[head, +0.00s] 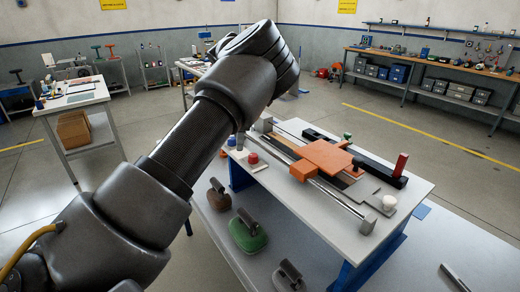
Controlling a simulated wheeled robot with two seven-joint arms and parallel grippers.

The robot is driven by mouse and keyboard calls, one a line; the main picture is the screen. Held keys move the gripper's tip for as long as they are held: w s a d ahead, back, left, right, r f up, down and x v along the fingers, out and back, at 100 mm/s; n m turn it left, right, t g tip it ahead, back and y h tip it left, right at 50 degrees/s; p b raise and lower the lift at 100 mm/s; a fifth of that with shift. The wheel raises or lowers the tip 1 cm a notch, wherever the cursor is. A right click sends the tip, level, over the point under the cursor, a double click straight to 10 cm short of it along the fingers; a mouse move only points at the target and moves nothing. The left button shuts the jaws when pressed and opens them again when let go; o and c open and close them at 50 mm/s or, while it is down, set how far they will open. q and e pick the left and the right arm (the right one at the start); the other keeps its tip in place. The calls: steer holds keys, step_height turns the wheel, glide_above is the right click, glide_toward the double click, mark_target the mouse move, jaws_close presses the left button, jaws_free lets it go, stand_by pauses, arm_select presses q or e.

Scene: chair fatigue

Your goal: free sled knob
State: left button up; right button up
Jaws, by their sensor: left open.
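An orange sled block (325,158) sits across metal rails on the grey worktable, with a smaller orange block (304,170) at its near left. Several knob-like parts stand around it: a white one (390,202) at the near right end, a red one (253,159) at the left, a green one (347,136) behind. An upright red handle (401,165) stands at the right. I cannot tell which is the sled knob. My right gripper is out of view.
Several weights with dark handles, one green (248,232), lie on the lower grey surface in front. A dark bar (454,277) lies at the lower right. A side table (75,100) stands at the left, a long workbench (430,68) at the back right.

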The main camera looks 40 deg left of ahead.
mark_target(254, 155)
arm_select(q)
steer(key=w+d+r+m+h, duration=0.1)
steer(key=w+d+r+m, duration=0.1)
steer(key=d+r, duration=0.3)
steer(key=f, duration=0.3)
steer(key=f+p, duration=0.1)
steer(key=f, duration=0.2)
steer(key=a+f+p, duration=0.1)
steer(key=f, duration=0.2)
steer(key=shift+w, duration=0.1)
steer(key=shift+f+p, duration=0.4)
steer(key=shift+f, duration=0.4)
steer(key=shift+c, duration=0.2)
steer(key=shift+n, duration=0.3)
steer(key=c, duration=0.9)
